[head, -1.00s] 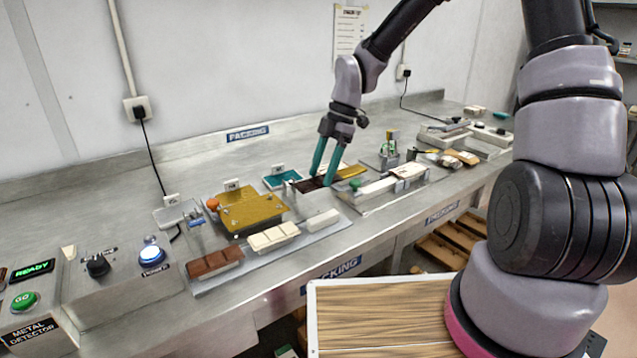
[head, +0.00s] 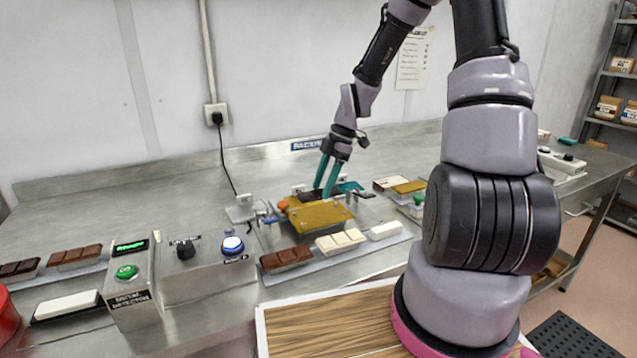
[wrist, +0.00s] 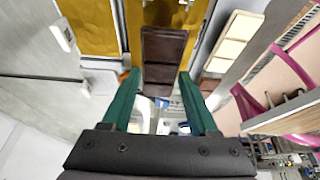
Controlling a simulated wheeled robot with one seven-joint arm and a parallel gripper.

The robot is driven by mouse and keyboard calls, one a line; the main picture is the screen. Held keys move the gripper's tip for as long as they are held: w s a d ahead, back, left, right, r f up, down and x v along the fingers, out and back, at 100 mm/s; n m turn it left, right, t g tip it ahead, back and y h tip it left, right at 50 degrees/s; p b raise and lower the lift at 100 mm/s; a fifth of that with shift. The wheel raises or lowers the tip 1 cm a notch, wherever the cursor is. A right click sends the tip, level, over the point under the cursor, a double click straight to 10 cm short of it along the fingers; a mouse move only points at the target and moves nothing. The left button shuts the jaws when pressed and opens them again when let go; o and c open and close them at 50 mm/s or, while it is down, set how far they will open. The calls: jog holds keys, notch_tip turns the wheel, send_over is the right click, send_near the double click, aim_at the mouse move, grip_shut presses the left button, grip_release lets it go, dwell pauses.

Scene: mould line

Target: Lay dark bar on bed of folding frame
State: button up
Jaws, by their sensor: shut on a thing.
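My gripper (head: 323,192) is shut on the dark bar (head: 309,196), above the far edge of a gold sheet (head: 320,217). The wrist view shows the dark brown, segmented bar (wrist: 163,50) lengthwise between the two teal fingers. Gold sheet (wrist: 92,22) shows on both sides of it there. The sheet lies over what looks like the folding frame, which has an orange knob (head: 283,206) at its left corner. The sheet hides most of the bed. I cannot tell the exact gap between bar and sheet.

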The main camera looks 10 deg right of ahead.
aim_at(319, 215)
jog(key=shift+f, duration=2.85)
jog(key=shift+f, duration=0.2)
jog(key=o, duration=1.4)
jog(key=shift+o, duration=0.2)
